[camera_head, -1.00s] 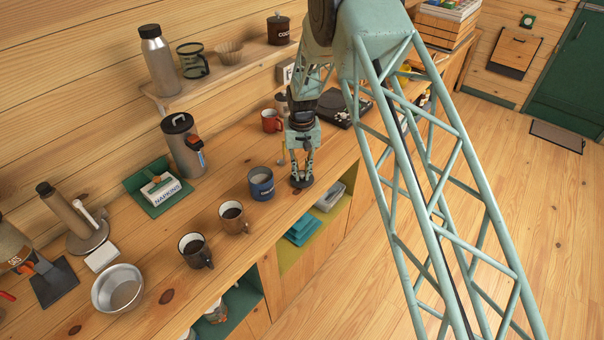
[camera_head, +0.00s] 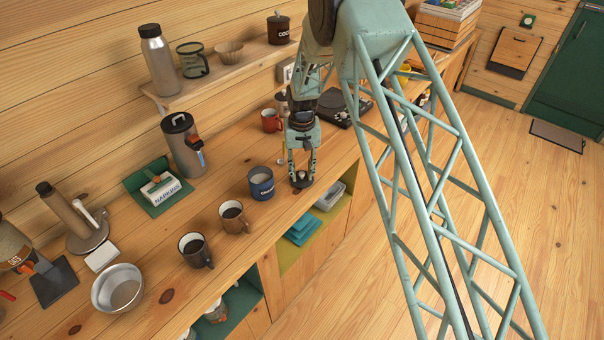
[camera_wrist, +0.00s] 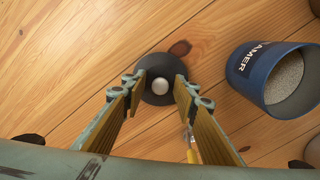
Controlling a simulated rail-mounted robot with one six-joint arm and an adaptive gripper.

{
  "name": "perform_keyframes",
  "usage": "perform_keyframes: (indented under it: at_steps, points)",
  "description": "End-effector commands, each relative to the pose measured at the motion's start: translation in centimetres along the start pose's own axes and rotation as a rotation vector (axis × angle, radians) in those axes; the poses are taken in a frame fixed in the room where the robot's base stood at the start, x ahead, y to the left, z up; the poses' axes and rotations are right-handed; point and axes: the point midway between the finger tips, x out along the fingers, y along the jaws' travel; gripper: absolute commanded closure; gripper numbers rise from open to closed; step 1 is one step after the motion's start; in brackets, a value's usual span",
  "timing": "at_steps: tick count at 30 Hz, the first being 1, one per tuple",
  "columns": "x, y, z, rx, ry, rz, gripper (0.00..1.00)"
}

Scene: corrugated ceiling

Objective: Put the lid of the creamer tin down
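The lid is a dark round disc with a pale knob. It lies flat on the wooden counter, below my gripper (camera_head: 301,172) in the head view (camera_head: 301,184), and in the wrist view (camera_wrist: 158,95). My gripper's fingers (camera_wrist: 160,88) stand apart on either side of the knob, with clear gaps, and hold nothing. The blue creamer tin (camera_head: 261,184) stands upright and uncovered to the left of the lid in the head view. In the wrist view the tin (camera_wrist: 245,75) is at the right, with pale powder inside.
A brown mug (camera_head: 233,218) and a dark mug (camera_head: 195,251) stand nearer along the counter (camera_head: 160,265). A red mug (camera_head: 271,121) and a black scale (camera_head: 343,107) are behind my gripper. The counter's front edge is close to the lid.

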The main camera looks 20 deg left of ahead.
Motion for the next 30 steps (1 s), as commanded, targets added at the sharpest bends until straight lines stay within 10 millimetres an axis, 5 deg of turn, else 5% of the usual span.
perform_keyframes:
  at_steps: [30]
  points:
    - [-10.8, 0.0, -0.1, 0.000, 0.002, 0.000, 0.73]
